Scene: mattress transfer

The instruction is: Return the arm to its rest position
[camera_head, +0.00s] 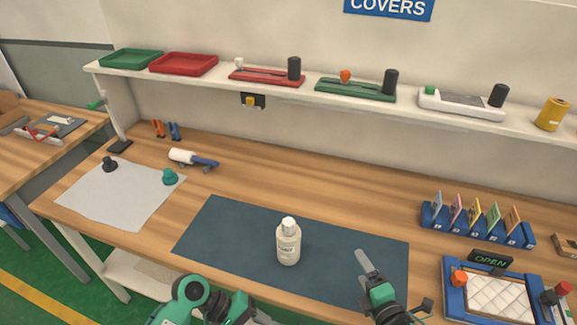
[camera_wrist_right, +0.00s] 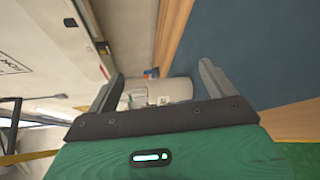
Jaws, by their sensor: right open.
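My right gripper (camera_head: 362,262) is over the right part of the dark blue mat, right of a white bottle (camera_head: 288,243) and apart from it. The bottle stands upright on the mat (camera_head: 222,228). In the right wrist view my right gripper (camera_wrist_right: 160,82) has its two fingers wide apart, with nothing held. A white object (camera_wrist_right: 170,91) shows beyond the fingers; I cannot tell for certain what it is. Part of my left arm (camera_head: 195,300) shows at the bottom edge in the head view; its fingertips are not clear.
An organizer with coloured cards (camera_head: 476,228) and a tray with a quilted white pad (camera_head: 497,298) are at the right. A grey cloth (camera_head: 118,198) and a roller (camera_head: 190,158) lie at the left. A shelf (camera_head: 215,80) with trays runs along the back. The mat's left part is clear.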

